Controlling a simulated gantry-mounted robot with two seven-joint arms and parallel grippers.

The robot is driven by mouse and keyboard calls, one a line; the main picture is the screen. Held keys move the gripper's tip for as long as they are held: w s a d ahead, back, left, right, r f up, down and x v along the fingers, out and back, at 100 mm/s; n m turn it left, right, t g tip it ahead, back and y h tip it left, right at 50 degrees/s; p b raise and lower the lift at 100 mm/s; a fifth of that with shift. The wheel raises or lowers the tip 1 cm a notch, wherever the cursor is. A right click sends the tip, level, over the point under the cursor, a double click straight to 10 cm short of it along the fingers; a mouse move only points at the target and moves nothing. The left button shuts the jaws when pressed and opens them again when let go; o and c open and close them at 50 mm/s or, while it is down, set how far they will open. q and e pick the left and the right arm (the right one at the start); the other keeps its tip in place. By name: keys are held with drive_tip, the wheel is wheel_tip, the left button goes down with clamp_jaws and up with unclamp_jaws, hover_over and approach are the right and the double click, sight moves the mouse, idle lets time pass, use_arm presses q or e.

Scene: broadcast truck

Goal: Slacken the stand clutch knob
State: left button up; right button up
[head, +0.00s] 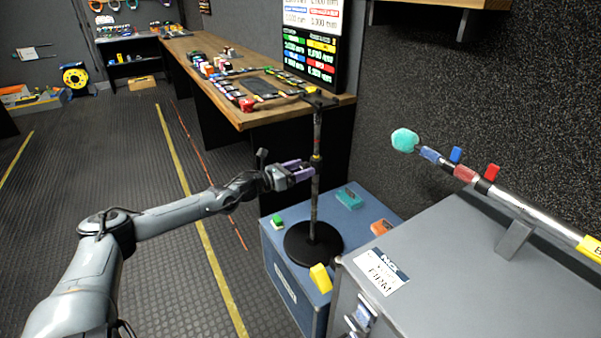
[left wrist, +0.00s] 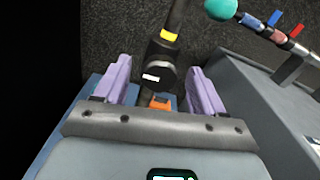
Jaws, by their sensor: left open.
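A black microphone stand (head: 315,200) stands upright on a blue case, on a round black base (head: 313,245). In the left wrist view its dark clutch knob (left wrist: 158,66), with a white mark and a yellow band above it, shows ahead of and between the purple fingers. My left gripper (head: 300,172) is open at the pole's left side, level with the clutch. It also shows in the left wrist view (left wrist: 159,85), with a finger on each side of the knob. I cannot tell whether the fingers touch it. My right gripper is not in view.
The blue case (head: 285,275) also carries a green block (head: 277,222), a teal box (head: 349,198), an orange box (head: 381,227) and a yellow block (head: 320,278). A grey case (head: 480,290) with a boom pole (head: 520,208) stands at right. A wooden bench (head: 250,118) lies behind.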

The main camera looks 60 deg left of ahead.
use_arm(q)
drive_tip(key=shift+c, duration=0.2)
drive_tip(key=c, duration=1)
drive_tip(key=shift+r, duration=0.1)
